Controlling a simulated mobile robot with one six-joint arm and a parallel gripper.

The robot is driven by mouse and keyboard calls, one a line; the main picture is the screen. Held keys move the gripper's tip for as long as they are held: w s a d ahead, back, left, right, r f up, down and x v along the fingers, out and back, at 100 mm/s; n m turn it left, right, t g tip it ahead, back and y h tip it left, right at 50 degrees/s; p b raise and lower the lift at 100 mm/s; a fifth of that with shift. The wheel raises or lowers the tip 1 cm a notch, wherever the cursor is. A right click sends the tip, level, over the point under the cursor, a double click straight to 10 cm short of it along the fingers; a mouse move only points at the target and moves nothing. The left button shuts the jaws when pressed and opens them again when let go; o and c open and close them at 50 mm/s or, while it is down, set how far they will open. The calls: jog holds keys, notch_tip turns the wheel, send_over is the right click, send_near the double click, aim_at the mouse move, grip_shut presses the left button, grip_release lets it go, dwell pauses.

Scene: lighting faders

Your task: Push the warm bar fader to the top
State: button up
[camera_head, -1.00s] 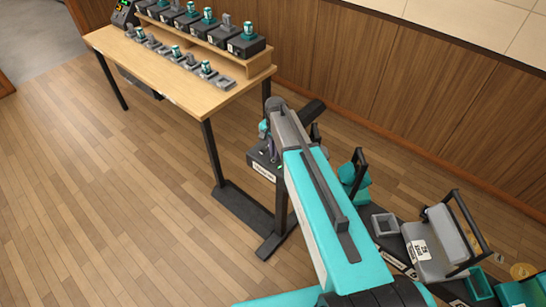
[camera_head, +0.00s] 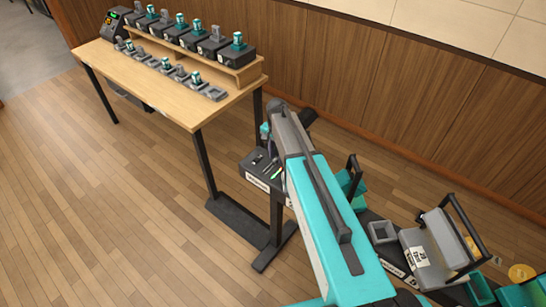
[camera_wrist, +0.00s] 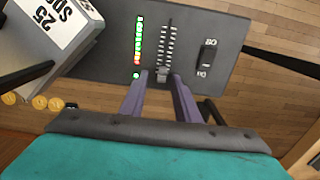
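The fader panel (camera_wrist: 190,30) is a dark plate that fills the upper middle of the wrist view. In the head view it stands on a post (camera_head: 262,165), partly hidden by my arm. A ticked fader slot (camera_wrist: 168,38) runs up the panel, with a small grey knob (camera_wrist: 162,73) at its near end. A green and red light column (camera_wrist: 138,40) is left of the slot. My gripper (camera_wrist: 159,75) has two purple fingers, spread apart, with their tips on either side of the knob. Contact with the knob cannot be told.
A dark switch (camera_wrist: 208,58) sits right of the slot. A grey box labelled 25 (camera_wrist: 50,35) is at upper left, close to the panel. A wooden table (camera_head: 150,85) with several small devices stands behind to the left. Open floor (camera_head: 110,210) lies at left.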

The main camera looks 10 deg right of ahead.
aim_at(276, 159)
jog(key=shift+a, duration=0.15)
jog(key=shift+r, duration=0.4)
notch_tip(276, 159, up, 13)
jog(key=b, duration=0.4)
dwell(0.5)
dwell(0.3)
